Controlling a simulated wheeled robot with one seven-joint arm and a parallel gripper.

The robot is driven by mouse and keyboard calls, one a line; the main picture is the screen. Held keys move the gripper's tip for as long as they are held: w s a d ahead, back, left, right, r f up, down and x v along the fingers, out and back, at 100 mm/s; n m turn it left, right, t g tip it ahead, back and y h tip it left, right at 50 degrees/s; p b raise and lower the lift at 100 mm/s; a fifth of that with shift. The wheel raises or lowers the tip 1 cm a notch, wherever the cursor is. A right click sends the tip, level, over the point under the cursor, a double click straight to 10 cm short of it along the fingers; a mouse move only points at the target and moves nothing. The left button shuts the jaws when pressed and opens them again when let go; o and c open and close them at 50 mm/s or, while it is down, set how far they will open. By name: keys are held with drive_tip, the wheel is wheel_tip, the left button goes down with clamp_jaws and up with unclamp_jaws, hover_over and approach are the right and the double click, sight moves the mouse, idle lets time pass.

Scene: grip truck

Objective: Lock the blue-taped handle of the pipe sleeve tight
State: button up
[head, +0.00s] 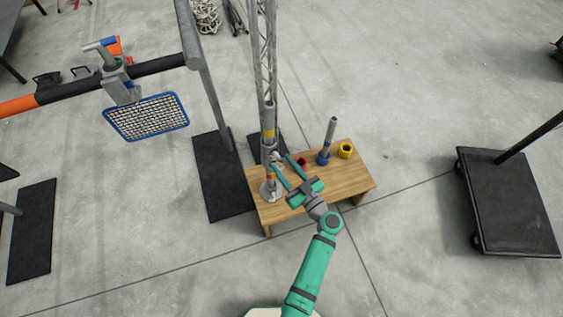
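A grey pipe sleeve (268,151) sits around the upright pipe below the lattice mast, with a small grey fitting (277,157) at its right side. I cannot make out blue tape on a handle there; at this size the handle is unclear and partly hidden by my gripper. My gripper (280,160) is beside the sleeve, its two teal fingers spread apart and pointing up-left toward the fitting. The fingertips are near the fitting; whether they touch it I cannot tell. Nothing is visibly held.
The pipe's round base (270,191) stands on a low wooden table (338,188). A black cart (508,200) stands right; floor between is clear.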

drive_tip(key=shift+x, duration=0.85)
drive_tip(key=shift+c, duration=0.3)
clamp_jaws()
drive_tip(key=shift+f+m, duration=0.1)
drive_tip(key=shift+m, duration=11.2)
